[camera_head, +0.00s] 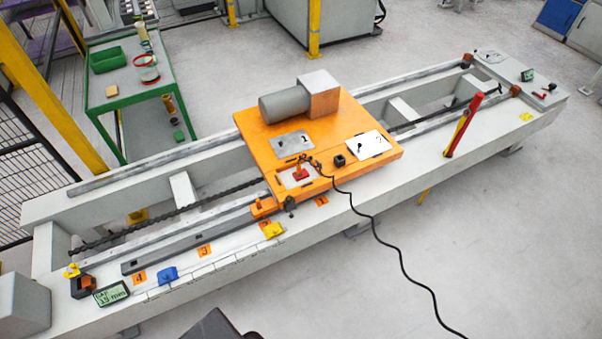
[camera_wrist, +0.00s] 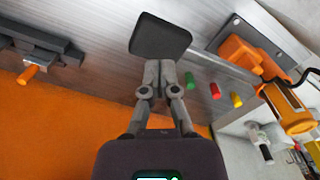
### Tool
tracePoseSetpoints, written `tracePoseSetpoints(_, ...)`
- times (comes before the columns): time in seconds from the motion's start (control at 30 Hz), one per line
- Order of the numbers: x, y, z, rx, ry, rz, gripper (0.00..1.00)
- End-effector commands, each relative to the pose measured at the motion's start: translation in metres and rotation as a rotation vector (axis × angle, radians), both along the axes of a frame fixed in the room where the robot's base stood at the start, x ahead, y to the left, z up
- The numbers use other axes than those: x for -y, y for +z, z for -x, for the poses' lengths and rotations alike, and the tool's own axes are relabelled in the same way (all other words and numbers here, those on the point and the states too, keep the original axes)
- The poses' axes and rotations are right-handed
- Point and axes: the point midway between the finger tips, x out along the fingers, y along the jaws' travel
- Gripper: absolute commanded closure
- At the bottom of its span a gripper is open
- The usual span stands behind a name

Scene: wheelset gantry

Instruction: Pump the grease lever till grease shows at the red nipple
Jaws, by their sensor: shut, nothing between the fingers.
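My gripper (camera_wrist: 158,68) shows in the wrist view with its two grey fingers together and nothing between them. A dark flat block (camera_wrist: 160,35) shows at the fingertips; I cannot tell whether they touch it. An orange cylinder with a dark bent handle (camera_wrist: 285,105) is at the right of the wrist view, apart from the fingers; I cannot tell if it is the grease lever. In the head view a small red part (camera_head: 301,173) sits on a pale patch of the orange carriage (camera_head: 385,163). I cannot make out any grease or tell whether this is the nipple.
A grey motor (camera_head: 285,104) stands on the carriage, which spans the long bed (camera_head: 240,252). A red and yellow upright bar (camera_head: 463,125) stands to its right. A black cable (camera_head: 405,275) trails to the floor. Green, red and yellow buttons (camera_wrist: 215,91) lie right of my fingers.

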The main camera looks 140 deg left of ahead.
Motion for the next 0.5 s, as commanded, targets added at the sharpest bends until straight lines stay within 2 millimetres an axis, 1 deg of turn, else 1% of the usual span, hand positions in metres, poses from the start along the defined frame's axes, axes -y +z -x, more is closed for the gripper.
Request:
tracePoseSetpoints(0.03, 0.0, 0.0074, 0.0, 0.0, 0.0, 0.0, 1.0)
tracePoseSetpoints(0.2, 0.0, 0.0153, 0.0, 0.0, 0.0, 0.0, 1.0)
tracePoseSetpoints(0.5, -0.0001, 0.0152, 0.0, 0.0, 0.0, 0.0, 1.0)
